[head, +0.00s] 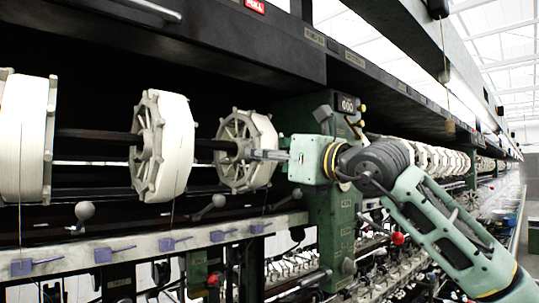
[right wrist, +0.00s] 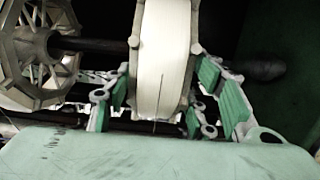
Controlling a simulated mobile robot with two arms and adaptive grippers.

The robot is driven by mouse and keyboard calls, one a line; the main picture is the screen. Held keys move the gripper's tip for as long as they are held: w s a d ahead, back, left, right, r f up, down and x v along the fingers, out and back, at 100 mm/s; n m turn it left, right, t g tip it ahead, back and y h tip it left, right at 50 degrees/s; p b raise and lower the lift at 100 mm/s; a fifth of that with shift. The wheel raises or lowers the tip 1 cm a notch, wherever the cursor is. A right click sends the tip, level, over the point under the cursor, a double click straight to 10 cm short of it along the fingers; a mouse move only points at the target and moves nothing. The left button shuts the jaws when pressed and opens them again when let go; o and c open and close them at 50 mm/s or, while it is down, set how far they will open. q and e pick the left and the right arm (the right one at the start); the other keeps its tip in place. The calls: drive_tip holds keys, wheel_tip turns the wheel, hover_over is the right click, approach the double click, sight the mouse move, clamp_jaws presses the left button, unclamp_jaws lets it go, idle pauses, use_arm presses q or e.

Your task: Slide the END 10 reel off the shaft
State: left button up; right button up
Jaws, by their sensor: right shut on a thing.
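The reel wound with white thread (head: 262,135) is the rightmost of the near reels, beside the green post with a number plate; I cannot read END 10 clearly. It is on the dark shaft (head: 95,143), and its spoked face shows. My right gripper (head: 268,155) reaches in from the right and is shut on this reel. In the right wrist view the reel (right wrist: 165,50) is between the green-padded fingers (right wrist: 158,100), and the shaft (right wrist: 100,45) runs to its left. The far side of the reel's hub is hidden. My left gripper is not in view.
Another white reel (head: 172,145) sits on the same shaft to the left, with a gap between. A larger reel (head: 28,138) is at the far left. The green post (head: 335,225) stands right behind my gripper. A rail (head: 130,250) with purple clips runs below.

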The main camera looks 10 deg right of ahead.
drive_tip(key=shift+r, duration=0.5)
idle(0.4)
drive_tip(key=shift+w+d+p, duration=0.25)
drive_tip(key=shift+d+p, duration=0.1)
drive_tip(key=shift+p, duration=0.05)
drive_tip(key=w+d+p, duration=0.6)
drive_tip(key=d+p, duration=0.2)
drive_tip(key=d, duration=0.2)
drive_tip(key=shift+w+d, duration=0.15)
drive_tip(key=shift+w, duration=0.15)
